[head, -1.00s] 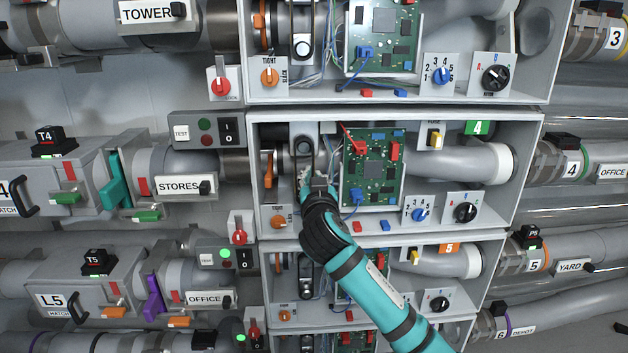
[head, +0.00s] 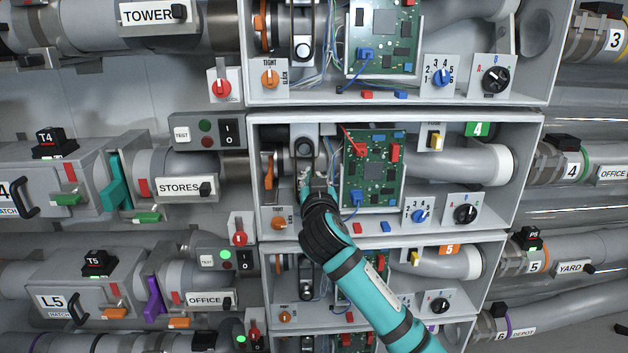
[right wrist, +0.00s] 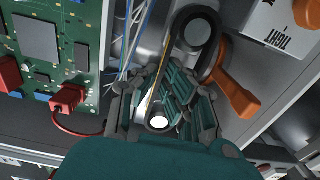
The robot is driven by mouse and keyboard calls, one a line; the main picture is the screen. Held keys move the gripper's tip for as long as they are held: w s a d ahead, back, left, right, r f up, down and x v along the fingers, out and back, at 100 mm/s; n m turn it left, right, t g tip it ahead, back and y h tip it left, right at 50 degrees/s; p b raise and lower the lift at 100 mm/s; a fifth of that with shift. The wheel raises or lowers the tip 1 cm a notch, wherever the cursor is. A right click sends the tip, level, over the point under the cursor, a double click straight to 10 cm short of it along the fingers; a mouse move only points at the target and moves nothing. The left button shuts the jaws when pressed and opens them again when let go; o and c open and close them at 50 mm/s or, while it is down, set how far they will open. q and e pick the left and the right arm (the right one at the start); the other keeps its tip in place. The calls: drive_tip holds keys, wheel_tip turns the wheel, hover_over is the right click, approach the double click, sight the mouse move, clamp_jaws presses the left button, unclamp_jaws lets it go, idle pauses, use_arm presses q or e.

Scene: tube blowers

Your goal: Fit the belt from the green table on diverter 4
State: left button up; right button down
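Diverter 4 is the open grey box (head: 530,165) with the green 4 label, in the middle of the head view. A dark belt (right wrist: 213,35) loops over the upper pulley (right wrist: 197,31) and runs down towards the lower pulley (right wrist: 158,122), whose bright face shows between my fingers. My right gripper (head: 318,185) reaches into the box; its fingers (right wrist: 160,95) lie on both sides of the lower part of the belt. Whether they press on it is unclear, and they hide part of its lower run. My left gripper and the green table are out of view.
A green circuit board (head: 371,170) with a red plug (right wrist: 66,98) and wires stands close beside my gripper. An orange lever (right wrist: 235,90) is on the other side of the belt. The tight/slack knob (head: 278,222) sits below. Similar boxes lie above and below.

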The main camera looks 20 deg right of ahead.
idle(0.5)
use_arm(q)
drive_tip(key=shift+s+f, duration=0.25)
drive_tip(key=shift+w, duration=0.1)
use_arm(e)
drive_tip(key=shift+w, duration=0.2)
drive_tip(key=c, duration=1.9)
unclamp_jaws()
drive_tip(key=o, duration=0.5)
